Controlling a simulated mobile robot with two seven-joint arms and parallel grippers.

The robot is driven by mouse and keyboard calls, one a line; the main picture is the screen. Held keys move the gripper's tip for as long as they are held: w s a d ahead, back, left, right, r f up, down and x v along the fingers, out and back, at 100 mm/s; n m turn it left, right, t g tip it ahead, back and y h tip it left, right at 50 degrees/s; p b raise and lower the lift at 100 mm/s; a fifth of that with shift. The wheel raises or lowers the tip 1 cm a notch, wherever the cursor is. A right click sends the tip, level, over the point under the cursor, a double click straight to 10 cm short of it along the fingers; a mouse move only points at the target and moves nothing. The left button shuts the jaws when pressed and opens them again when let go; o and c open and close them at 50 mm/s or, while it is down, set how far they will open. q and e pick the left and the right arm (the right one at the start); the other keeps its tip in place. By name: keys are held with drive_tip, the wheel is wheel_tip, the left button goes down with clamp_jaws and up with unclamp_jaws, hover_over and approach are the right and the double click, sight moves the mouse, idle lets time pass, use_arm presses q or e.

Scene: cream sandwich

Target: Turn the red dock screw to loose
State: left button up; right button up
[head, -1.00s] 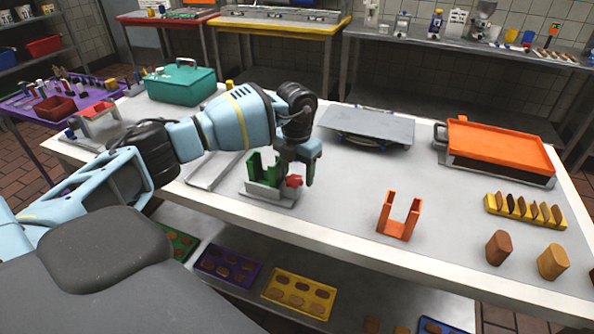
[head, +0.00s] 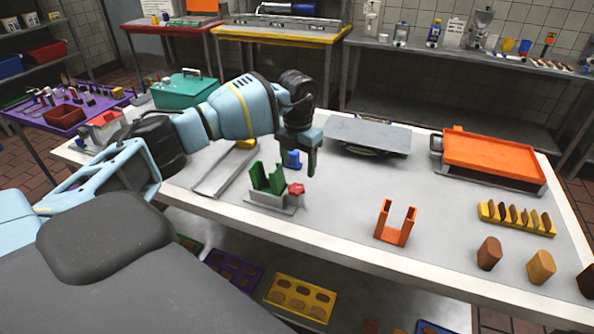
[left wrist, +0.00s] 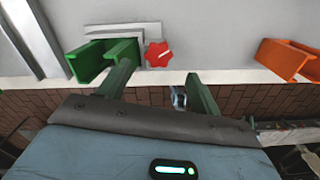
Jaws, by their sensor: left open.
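The red star-shaped dock screw (head: 296,188) sits at the right side of the green dock (head: 266,177) on its grey base plate (head: 268,203). It also shows in the left wrist view (left wrist: 157,54), with a pale line mark on its face. My left gripper (head: 311,172) is open and empty, above and just right of the screw, apart from it. In the left wrist view its two fingers (left wrist: 160,70) stand apart, with the screw seen beyond the gap between them. I cannot tell whether the screw is tight or loose. My right gripper is not in view.
An orange U-shaped holder (head: 396,222) stands to the right, near the front edge. A grey flat plate (head: 368,134) and an orange tray (head: 494,158) lie farther back. Between dock and orange holder the table is clear.

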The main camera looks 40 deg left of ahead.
use_arm(q)
drive_tip(key=shift+d+r, duration=0.1)
drive_tip(key=shift+r, duration=0.7)
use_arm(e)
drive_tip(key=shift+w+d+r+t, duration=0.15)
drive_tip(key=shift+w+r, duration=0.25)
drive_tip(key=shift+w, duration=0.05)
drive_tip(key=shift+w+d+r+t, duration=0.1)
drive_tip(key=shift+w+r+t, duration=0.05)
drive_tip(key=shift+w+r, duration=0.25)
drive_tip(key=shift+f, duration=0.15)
